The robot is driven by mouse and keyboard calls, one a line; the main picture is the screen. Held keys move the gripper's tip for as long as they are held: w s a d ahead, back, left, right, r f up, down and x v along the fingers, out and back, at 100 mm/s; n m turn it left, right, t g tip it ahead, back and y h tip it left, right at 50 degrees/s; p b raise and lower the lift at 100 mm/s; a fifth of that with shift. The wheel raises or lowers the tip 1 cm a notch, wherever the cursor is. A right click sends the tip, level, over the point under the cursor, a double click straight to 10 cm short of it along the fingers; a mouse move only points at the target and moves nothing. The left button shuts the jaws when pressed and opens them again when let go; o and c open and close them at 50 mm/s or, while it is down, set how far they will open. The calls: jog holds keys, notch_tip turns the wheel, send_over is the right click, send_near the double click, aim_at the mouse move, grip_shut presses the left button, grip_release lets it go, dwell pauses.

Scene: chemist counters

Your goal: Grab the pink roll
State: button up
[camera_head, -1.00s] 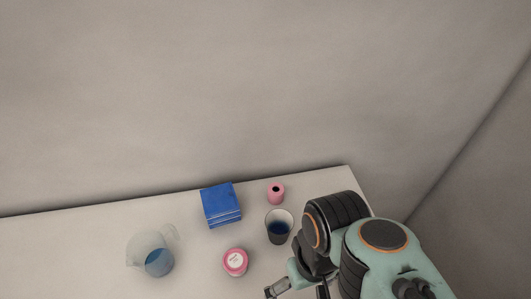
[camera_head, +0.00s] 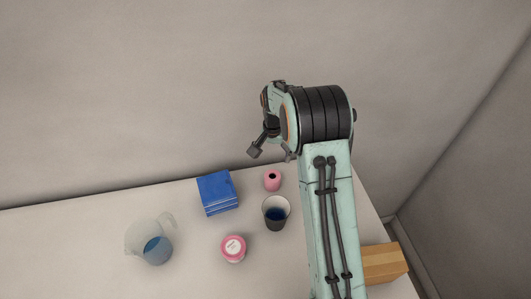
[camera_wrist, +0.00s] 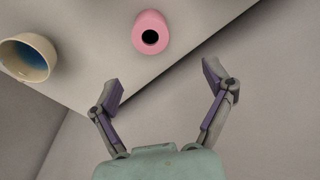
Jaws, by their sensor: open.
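The pink roll (camera_head: 272,180) stands upright at the back of the white counter, with a dark hole in its top. In the wrist view the pink roll (camera_wrist: 150,28) lies ahead of the fingers, apart from them and roughly in line with the gap between them. My gripper (camera_wrist: 162,74) is open and empty, with both fingers spread. In the head view my gripper (camera_head: 254,152) is raised up and left of the roll near the wall, partly hidden by my arm.
A cardboard box (camera_head: 385,264) is at right.

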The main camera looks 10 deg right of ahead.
aim_at(272, 177)
jog(key=shift+g, duration=0.4)
jog(key=f, duration=0.6)
jog(key=s+f, duration=0.1)
jog(key=f, duration=0.2)
jog(key=shift+s+f, duration=0.1)
jog(key=shift+f, duration=0.3)
jog(key=c, duration=1.2)
